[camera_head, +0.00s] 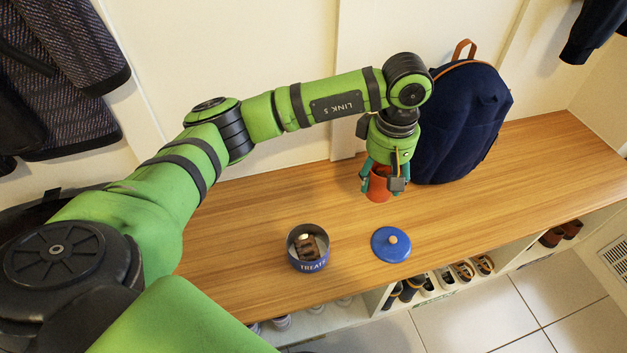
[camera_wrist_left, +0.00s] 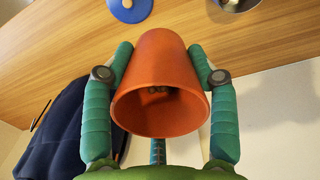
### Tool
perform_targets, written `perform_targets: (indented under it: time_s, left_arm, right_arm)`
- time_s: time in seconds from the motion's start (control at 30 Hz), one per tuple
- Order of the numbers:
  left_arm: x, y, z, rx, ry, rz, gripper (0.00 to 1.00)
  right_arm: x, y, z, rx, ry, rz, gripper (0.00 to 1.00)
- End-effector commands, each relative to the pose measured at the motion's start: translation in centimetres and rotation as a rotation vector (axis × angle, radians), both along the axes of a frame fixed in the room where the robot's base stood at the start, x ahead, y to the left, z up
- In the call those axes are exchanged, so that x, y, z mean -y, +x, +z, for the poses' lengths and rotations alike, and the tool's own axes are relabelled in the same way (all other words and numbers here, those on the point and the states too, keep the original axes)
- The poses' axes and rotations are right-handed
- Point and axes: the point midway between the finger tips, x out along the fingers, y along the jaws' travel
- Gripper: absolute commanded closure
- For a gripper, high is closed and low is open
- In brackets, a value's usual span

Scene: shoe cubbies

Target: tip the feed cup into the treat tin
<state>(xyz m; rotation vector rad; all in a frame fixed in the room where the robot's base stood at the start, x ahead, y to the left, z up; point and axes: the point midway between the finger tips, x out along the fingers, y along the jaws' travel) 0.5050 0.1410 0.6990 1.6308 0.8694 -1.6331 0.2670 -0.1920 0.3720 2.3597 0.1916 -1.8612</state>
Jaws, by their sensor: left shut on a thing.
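The orange feed cup (camera_head: 379,191) is held above the bench by my left gripper (camera_head: 382,182), whose fingers are shut on both its sides. The left wrist view looks into the mouth of the cup (camera_wrist_left: 160,45), with small dark bits deep inside. The cup looks about upright in the head view. The treat tin (camera_head: 309,266), dark blue and marked TREATS, stands open on the bench, left and nearer than the cup. Brown pieces and one pale piece lie in it. It shows partly at the top of the left wrist view (camera_wrist_left: 235,10). My right gripper is out of view.
A blue lid (camera_head: 390,245) with a wooden knob lies on the bench (camera_head: 500,200) to the right of the tin. A navy backpack (camera_head: 460,120) stands close behind and right of my gripper. Shoes (camera_head: 462,271) fill cubbies below the bench's front edge.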

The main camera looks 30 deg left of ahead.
Motion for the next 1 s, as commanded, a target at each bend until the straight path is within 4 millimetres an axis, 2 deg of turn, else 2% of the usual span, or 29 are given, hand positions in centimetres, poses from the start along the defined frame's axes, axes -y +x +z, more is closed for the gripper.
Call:
perform_targets:
  time_s: [0.03,0.23,0.33,0.5,0.63,0.73,0.9,1.0]
  left_arm:
    - [0.6,1.0,0.5,-0.007,-0.002,0.147,0.78]
    - [1.4,4.3,-1.3,-0.008,0.003,0.749,0.78]
    - [1.6,5.3,-2.7,-0.008,0.005,1.045,0.78]
    - [1.5,5.7,-5.7,-0.009,0.009,1.53,0.78]
    - [1.4,4.8,-8.5,-0.007,0.012,1.881,0.78]
    - [1.3,3.5,-10.7,-0.007,0.014,2.138,0.78]
    - [1.3,0.1,-14.4,-0.004,0.015,2.526,0.78]
    - [1.4,-1.9,-16.1,-0.002,0.014,2.701,0.78]
  right_arm:
    - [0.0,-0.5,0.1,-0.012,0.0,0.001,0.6]
    - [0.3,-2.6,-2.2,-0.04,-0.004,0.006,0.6]
    - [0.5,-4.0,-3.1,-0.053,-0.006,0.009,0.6]
    - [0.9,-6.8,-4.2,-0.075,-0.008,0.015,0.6]
    - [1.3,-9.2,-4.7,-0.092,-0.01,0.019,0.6]
    - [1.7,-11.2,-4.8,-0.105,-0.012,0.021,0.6]
    - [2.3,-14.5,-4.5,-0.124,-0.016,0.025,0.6]
    - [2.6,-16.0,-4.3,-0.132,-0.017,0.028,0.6]
